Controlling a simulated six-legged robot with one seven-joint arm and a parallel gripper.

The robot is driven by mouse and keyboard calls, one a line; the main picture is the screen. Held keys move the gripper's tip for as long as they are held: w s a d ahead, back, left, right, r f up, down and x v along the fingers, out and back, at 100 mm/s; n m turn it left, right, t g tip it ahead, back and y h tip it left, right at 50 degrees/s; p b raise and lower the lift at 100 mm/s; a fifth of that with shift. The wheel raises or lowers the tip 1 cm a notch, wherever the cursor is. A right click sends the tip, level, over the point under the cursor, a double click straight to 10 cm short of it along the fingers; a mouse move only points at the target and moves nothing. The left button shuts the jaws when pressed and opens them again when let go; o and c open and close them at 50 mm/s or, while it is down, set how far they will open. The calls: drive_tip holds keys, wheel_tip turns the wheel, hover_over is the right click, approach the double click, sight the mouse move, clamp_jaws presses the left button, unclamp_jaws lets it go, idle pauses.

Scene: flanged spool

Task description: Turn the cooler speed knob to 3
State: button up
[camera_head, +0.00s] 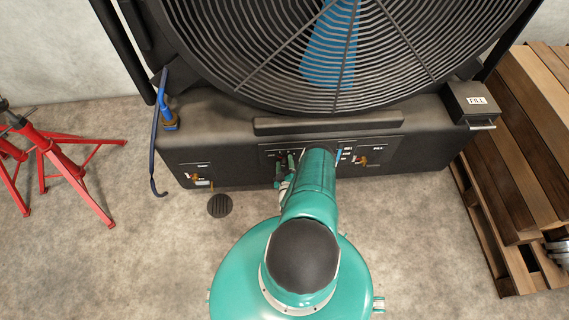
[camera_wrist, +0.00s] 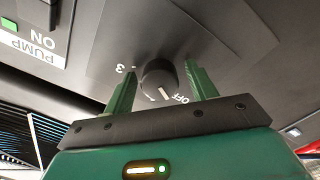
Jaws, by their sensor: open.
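The cooler (camera_head: 230,130) is a big dark unit with a round fan grille, standing ahead of me. Its speed knob (camera_wrist: 157,77) is a dark round dial on the panel in the wrist view. The knob's white mark points down and slightly right, close to the OFF label (camera_wrist: 178,99); a 3 (camera_wrist: 133,69) is printed to its left. My gripper (camera_wrist: 160,85) is open, with one green finger on each side of the knob. Gaps show between fingers and knob; I cannot tell any contact. In the head view my arm hides the knob.
A PUMP switch (camera_wrist: 30,43) marked ON is at upper left in the wrist view. In the head view, a blue valve and hose (camera_head: 168,112) hang at the cooler's left. Red stands (camera_head: 70,170) are left, wooden pallets (camera_head: 515,150) right, and a floor drain (camera_head: 220,206) lies in front.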

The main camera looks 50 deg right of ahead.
drive_tip(key=shift+c, duration=0.5)
drive_tip(key=c, duration=0.9)
